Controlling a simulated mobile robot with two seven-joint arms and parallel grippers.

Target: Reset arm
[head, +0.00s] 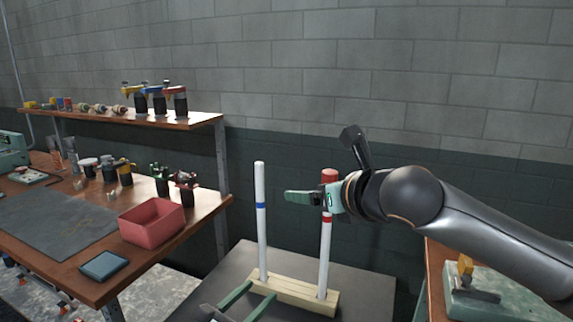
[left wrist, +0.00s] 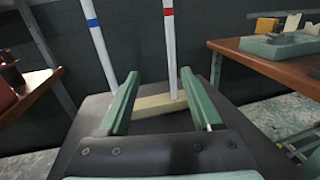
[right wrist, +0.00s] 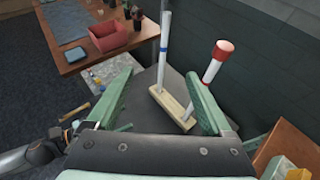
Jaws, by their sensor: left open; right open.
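Two white glass tubes stand upright in a pale wooden rack (head: 300,292) on a dark stand. The left tube (head: 261,222) has a blue band; the right tube (head: 325,255) has a red band and a red cap (head: 329,175). My left gripper (head: 261,291) is low in front of the rack, open and empty; in the left wrist view (left wrist: 155,88) its fingers point toward the rack. My right gripper (head: 302,198) is open beside the red-banded tube's upper part, overlapping it in the head view. In the right wrist view (right wrist: 161,85) both tubes show beyond its fingers, with nothing held.
A wooden workbench (head: 40,248) at left carries a red bin (head: 152,225), a grey mat (head: 55,222) and several small tools. A shelf (head: 130,120) above holds more items. Another wooden table (head: 435,262) with a green device (head: 500,300) stands at right. A wall is behind.

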